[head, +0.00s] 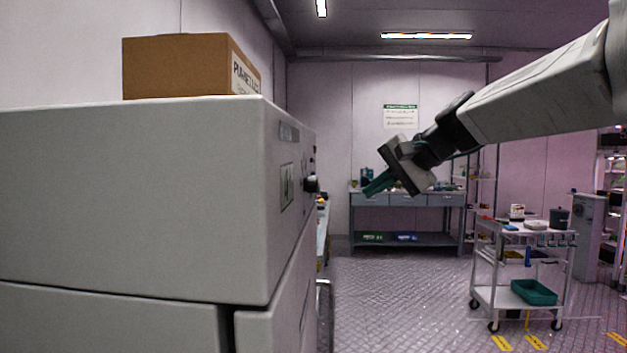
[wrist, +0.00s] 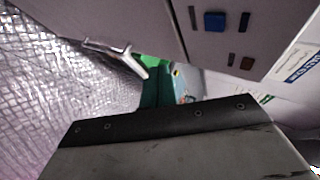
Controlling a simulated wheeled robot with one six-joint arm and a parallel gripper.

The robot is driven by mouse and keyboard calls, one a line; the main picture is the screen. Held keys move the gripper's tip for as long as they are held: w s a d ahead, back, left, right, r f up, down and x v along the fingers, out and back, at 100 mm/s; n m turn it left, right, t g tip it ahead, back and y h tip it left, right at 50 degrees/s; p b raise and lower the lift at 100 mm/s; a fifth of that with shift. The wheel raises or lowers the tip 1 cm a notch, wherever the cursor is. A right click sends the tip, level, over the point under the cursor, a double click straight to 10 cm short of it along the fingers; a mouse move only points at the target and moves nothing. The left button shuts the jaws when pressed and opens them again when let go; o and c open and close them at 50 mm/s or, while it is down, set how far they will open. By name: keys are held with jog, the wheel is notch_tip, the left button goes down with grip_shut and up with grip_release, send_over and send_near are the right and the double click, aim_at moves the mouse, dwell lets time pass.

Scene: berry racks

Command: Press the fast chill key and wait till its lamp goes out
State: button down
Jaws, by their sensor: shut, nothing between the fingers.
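The pale grey cabinet (head: 130,200) fills the left of the head view. Its front face is seen nearly edge-on, with a dark knob (head: 312,184) sticking out. The wrist view shows part of a panel with a blue square key (wrist: 214,22) and small dark marks around it (wrist: 246,62). I cannot tell which is the fast chill key, and no lit lamp can be made out. My gripper (head: 370,190) is shut and empty, its teal fingers pointing down-left towards the cabinet front, apart from it. The fingers show partly in the wrist view (wrist: 150,88).
A cardboard box (head: 175,66) sits on the cabinet. A metal handle (wrist: 110,47) stands out from its front. A grey workbench (head: 405,200) is at the back, and a white trolley (head: 497,298) with a green bin (head: 534,292) at the right. The floor between is clear.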

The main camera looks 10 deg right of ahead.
jog(key=w+r, duration=0.1)
jog(key=w+d+r+t, duration=0.1)
jog(key=shift+w+d+m+y, duration=0.15)
jog(key=shift+w+m+y, duration=0.15)
jog(key=shift+m, duration=0.1)
jog(key=w+a, duration=0.2)
jog(key=a, duration=0.6)
jog(key=shift+w+a, duration=0.2)
jog(key=shift+w, duration=0.15)
jog(key=shift+a, duration=0.1)
dwell(1.7)
jog(key=shift+w+a, duration=0.15)
jog(key=shift+a, duration=0.15)
jog(key=shift+w+a, duration=0.1)
jog(key=shift+a, duration=0.3)
dwell(0.8)
jog(key=shift+d, duration=0.1)
jog(key=shift+s+d, duration=0.25)
jog(key=shift+d, duration=0.45)
